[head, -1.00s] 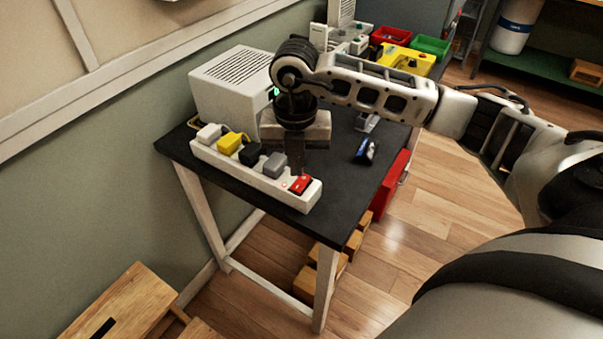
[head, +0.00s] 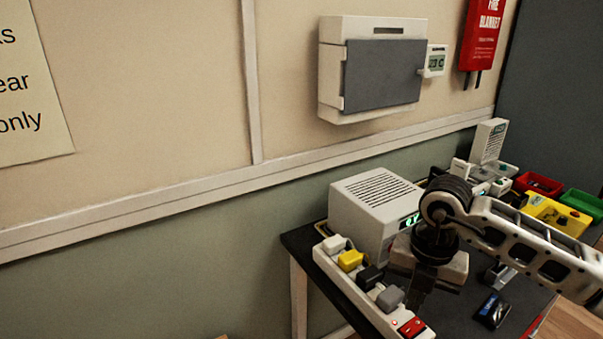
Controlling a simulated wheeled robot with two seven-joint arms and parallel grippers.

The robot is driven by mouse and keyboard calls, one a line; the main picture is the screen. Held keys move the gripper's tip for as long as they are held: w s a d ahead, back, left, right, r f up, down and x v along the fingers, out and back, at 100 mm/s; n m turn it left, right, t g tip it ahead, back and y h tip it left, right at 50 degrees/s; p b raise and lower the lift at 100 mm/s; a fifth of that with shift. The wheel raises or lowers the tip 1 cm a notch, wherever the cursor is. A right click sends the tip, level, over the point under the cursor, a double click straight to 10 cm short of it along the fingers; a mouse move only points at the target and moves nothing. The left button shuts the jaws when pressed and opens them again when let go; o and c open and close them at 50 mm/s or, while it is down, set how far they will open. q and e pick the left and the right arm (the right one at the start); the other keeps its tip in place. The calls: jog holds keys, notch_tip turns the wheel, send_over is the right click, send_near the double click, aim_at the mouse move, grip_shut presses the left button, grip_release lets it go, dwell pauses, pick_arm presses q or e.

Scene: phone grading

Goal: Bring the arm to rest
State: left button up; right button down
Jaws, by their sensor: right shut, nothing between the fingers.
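My right arm comes in from the right edge over the dark table (head: 474,321). Its gripper (head: 418,302) points down over the table, above the near end of the white power strip (head: 349,289). The fingers are shut with nothing seen between them, close to the red switch (head: 411,327). My left gripper is not in view.
The strip carries white, yellow, black and grey plugs. A white box with a green display (head: 372,204) stands behind the gripper. A dark phone-like object (head: 492,310) lies to the right.

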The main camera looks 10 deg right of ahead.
jog(key=s+a+n+g+y, duration=0.1)
jog(key=s+a+n+y, duration=0.3)
jog(key=a, duration=0.6)
jog(key=s+a+m+g+y, duration=0.1)
jog(key=s+a+y, duration=0.2)
jog(key=a+y, duration=0.5)
jog(key=w+a+r+m+t+y, duration=0.1)
jog(key=a+r+m+t+y, duration=0.4)
jog(key=a+y, duration=0.15)
jog(key=w+d+f+m+t+h, duration=0.4)
jog(key=d+f+m+t+h, duration=0.6)
jog(key=m+t, duration=0.65)
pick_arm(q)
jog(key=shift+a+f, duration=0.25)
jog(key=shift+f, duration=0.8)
pick_arm(e)
jog(key=s+d+f+m+g+h, duration=0.4)
jog(key=s+f+g, duration=0.5)
jog(key=f, duration=0.5)
jog(key=s+m+h, duration=0.1)
jog(key=m+h, duration=0.1)
jog(key=m, duration=0.1)
jog(key=shift+s+d, duration=0.15)
jog(key=shift+s, duration=0.1)
jog(key=shift+m, duration=0.25)
